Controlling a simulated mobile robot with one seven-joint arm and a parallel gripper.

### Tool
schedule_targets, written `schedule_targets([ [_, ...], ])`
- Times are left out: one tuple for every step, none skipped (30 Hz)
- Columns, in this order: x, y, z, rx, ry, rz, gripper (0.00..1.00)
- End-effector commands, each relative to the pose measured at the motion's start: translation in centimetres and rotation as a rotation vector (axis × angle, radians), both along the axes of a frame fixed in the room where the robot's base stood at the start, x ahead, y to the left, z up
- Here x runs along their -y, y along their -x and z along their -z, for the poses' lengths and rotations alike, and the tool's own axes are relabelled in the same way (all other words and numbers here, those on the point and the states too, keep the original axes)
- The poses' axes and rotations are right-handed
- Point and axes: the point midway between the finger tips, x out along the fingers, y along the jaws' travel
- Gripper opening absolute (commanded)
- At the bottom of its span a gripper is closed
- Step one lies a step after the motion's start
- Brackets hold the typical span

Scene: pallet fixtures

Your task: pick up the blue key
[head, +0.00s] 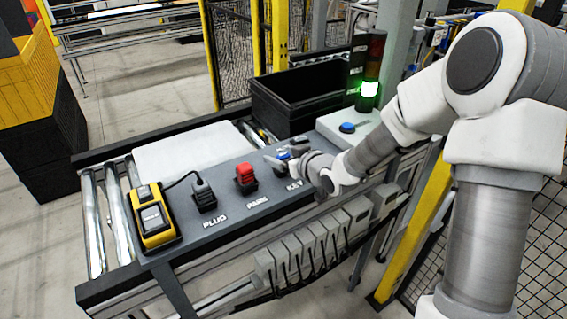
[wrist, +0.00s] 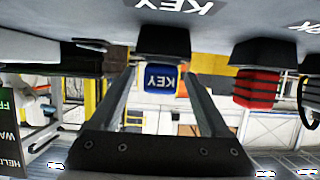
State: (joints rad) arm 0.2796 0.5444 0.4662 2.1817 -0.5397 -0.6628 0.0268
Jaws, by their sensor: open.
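The blue key (head: 284,154) sits at the KEY label on the grey panel, partly hidden by my gripper in the head view. In the wrist view, which is upside down, the blue key (wrist: 160,80) shows its white KEY lettering and is seated in a black holder (wrist: 163,42). My gripper (head: 282,160) is at the key from the right. In the wrist view my gripper (wrist: 161,84) is open, with one finger on each side of the key and visible gaps. I cannot tell how deep the key is between the fingers.
A red block (head: 245,173) in a black holder stands left of the key, with a black plug (head: 203,194) and a yellow device (head: 153,217) further left. A black bin (head: 297,100), a blue button (head: 347,127) and a green-lit signal tower (head: 369,88) stand behind.

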Motion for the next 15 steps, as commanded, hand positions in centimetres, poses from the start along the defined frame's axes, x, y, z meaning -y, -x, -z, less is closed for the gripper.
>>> schedule_targets([
  [-0.5,-0.5,0.4,-0.001,0.0,-0.003,0.8],
  [-0.7,-0.8,0.5,-0.002,-0.001,-0.001,0.8],
  [-0.9,-1.2,0.7,-0.002,-0.001,-0.001,0.8],
  [-1.0,-1.5,0.8,-0.002,-0.001,-0.001,0.8],
  [-1.2,-1.6,0.9,-0.002,0.0,-0.001,0.8],
  [-1.3,-1.8,1.0,-0.002,0.001,-0.001,0.8],
  [-1.3,-1.9,1.0,0.0,0.001,0.0,0.8],
  [-1.3,-2.0,1.0,0.0,0.001,0.0,0.8],
  [-1.4,-2.0,1.0,0.0,0.002,-0.001,0.8],
  [-1.4,-2.0,1.0,0.0,0.002,0.0,0.8],
  [-1.4,-2.0,1.0,0.0,0.002,0.0,0.8],
  [-1.3,-2.0,1.0,0.0,0.002,0.001,0.8],
  [-1.3,-2.0,1.0,0.0,0.002,0.001,0.8],
  [-1.3,-2.0,1.0,0.0,0.002,0.001,0.8],
  [-1.3,-2.0,1.0,0.0,0.002,0.001,0.75],
])
